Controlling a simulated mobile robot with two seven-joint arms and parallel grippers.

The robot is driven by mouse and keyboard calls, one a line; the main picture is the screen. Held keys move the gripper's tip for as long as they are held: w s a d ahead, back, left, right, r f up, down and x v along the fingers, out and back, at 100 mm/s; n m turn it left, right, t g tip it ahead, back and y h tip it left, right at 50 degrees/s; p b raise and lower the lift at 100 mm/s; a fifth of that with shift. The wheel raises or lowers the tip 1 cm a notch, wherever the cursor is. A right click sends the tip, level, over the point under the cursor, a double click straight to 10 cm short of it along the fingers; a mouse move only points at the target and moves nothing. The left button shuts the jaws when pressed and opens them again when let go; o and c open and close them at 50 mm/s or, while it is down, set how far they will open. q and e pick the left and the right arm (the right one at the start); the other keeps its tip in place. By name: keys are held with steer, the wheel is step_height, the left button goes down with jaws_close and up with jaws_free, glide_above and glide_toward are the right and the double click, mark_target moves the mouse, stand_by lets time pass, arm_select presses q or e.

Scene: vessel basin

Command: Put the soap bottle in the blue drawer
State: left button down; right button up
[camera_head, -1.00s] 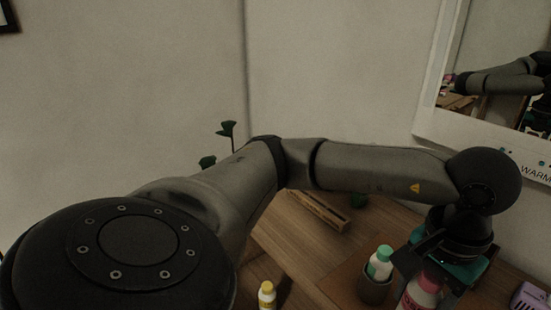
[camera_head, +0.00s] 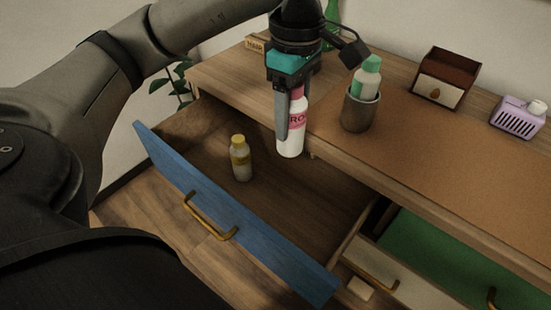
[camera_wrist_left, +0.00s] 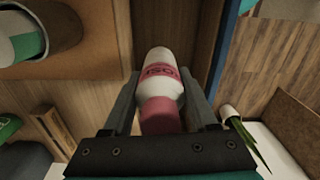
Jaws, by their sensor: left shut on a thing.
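The soap bottle (camera_head: 290,141), white with a pink band and pink top, hangs upright in my left gripper (camera_head: 282,117). The gripper is shut on its upper part; the bottle also shows between the fingers in the left wrist view (camera_wrist_left: 161,85). The blue drawer (camera_head: 225,210) is pulled open, its blue front toward me with a brass handle. The bottle is over the back part of the drawer, by the desk's front edge, and looks clear of the drawer floor. A yellow-capped bottle (camera_head: 241,160) stands inside the drawer. My right gripper is not in view.
On the desk, a grey cup (camera_head: 359,109) holds a green-capped bottle (camera_head: 366,77), close right of my gripper. A small drawer box (camera_head: 446,77) and a purple basket (camera_head: 519,119) stand farther right. The blue drawer's middle is free.

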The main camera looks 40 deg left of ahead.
mark_target(288, 145)
arm_select(q)
steer(key=shift+a+f+n, duration=0.15)
steer(key=shift+f+n, duration=0.3)
steer(key=shift+n, duration=0.05)
steer(key=shift+f+b, duration=0.3)
steer(key=shift+b, duration=0.1)
step_height(288, 145, down, 6)
steer(key=b, duration=0.2)
steer(key=shift+r+b, duration=0.15)
steer(key=shift+b, duration=0.25)
step_height(288, 145, down, 12)
steer(key=b, duration=0.5)
steer(key=shift+f, duration=0.65)
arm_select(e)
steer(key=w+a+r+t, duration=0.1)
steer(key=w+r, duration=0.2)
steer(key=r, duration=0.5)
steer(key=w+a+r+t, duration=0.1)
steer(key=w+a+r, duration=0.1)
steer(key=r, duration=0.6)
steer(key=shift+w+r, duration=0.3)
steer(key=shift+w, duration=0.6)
